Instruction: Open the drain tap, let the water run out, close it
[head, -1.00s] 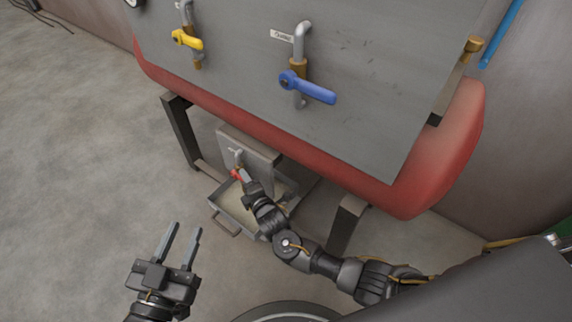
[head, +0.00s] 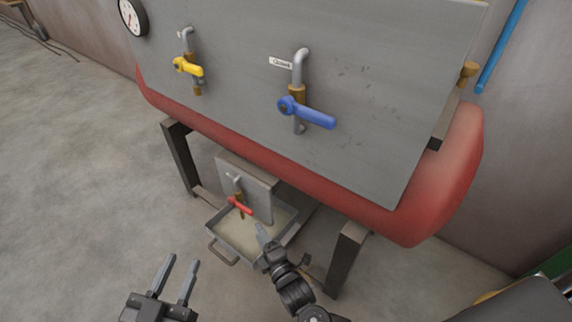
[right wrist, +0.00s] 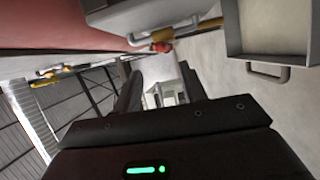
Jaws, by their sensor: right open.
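The drain tap (head: 239,206) has a red handle on a brass body, low under the red tank. Its handle lies crosswise, slanting down to the right. No stream of water is visible below it. A grey tray (head: 226,241) sits on the floor beneath the tap. My right gripper (head: 262,232) is apart from the tap, below and right of it, over the tray's near right edge. In the right wrist view the red handle (right wrist: 162,47) lies beyond the open, empty fingers (right wrist: 160,82). My left gripper (head: 181,262) is open and empty over the floor at lower left.
The tank's grey front panel (head: 370,100) carries a blue-handled valve (head: 312,114), a yellow-handled valve (head: 188,67) and a round gauge (head: 131,16). Dark tank legs (head: 182,160) stand either side of the tray.

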